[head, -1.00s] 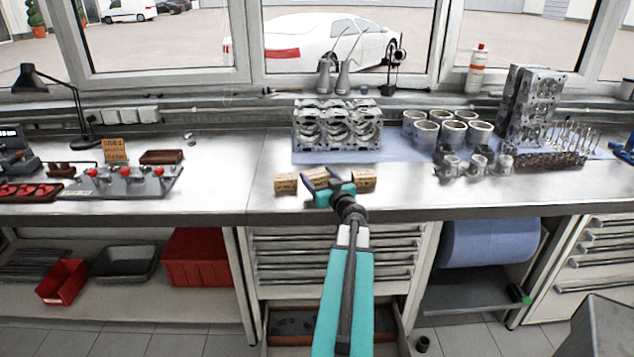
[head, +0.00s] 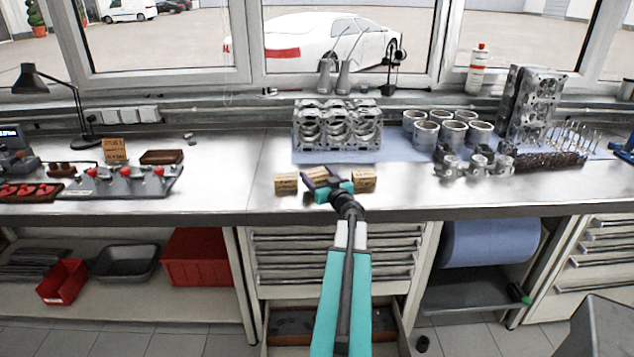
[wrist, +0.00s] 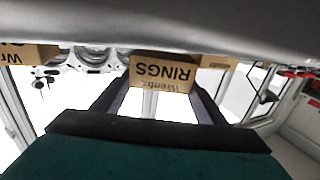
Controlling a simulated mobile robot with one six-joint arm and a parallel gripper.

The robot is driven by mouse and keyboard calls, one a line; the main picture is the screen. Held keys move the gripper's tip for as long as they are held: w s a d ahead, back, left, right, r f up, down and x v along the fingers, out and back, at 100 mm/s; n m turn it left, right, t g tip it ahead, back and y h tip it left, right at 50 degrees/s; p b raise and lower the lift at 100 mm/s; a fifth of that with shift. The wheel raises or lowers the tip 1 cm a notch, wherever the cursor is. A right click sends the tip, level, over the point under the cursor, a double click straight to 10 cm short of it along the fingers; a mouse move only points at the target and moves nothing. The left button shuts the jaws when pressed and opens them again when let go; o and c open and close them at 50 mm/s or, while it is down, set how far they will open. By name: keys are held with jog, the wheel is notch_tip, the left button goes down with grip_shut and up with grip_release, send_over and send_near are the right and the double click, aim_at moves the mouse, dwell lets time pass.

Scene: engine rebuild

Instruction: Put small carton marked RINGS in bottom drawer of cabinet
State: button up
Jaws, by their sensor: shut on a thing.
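The small carton marked RINGS (wrist: 162,73) is between the two fingers of my gripper (wrist: 155,100) in the wrist view, its lettering upside down there. In the head view my gripper (head: 325,186) is shut on this carton (head: 318,175) near the front of the bench; I cannot tell whether the carton clears the top. The cabinet (head: 335,255) is under the bench, and its bottom drawer (head: 290,322) is pulled open. My arm hides part of the drawer, which shows dark contents.
A similar carton (head: 286,183) stands to the left and another (head: 364,180) to the right, close to my gripper. The bench edge lies between gripper and drawer.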

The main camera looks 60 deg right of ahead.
jog(key=shift+f, duration=1.15)
jog(key=shift+f, duration=0.15)
jog(key=o, duration=1.1)
jog(key=shift+b+v, duration=0.55)
jog(key=shift+v, duration=5.5)
jog(key=shift+d, duration=0.1)
